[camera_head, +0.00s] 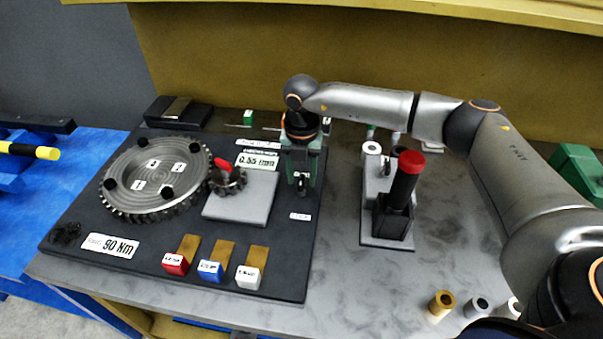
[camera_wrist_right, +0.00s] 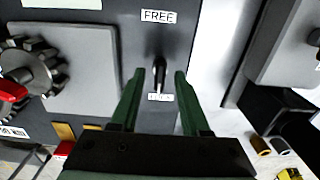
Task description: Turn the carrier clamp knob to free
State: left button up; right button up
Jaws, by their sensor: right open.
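The carrier clamp knob (camera_wrist_right: 159,77) is a small dark, narrow knob on the dark panel, long side up and down in the right wrist view. The FREE label (camera_wrist_right: 158,16) is above it; a second white label (camera_wrist_right: 160,97), too blurred to read, is just below. My right gripper (camera_wrist_right: 159,72) has green fingers, one on each side of the knob, open with visible gaps. In the head view the right gripper (camera_head: 303,183) points down at the panel's right part and hides most of the knob. My left gripper is not in view.
Left of the gripper are a large toothed disc (camera_head: 155,178) and a small gear (camera_head: 228,183) with a red top on a grey plate (camera_head: 240,211). A black post with a red cap (camera_head: 410,162) stands to the right. Colored blocks (camera_head: 210,270) sit in front.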

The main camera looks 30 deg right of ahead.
grip_shut()
dwell(0.3)
dwell(0.3)
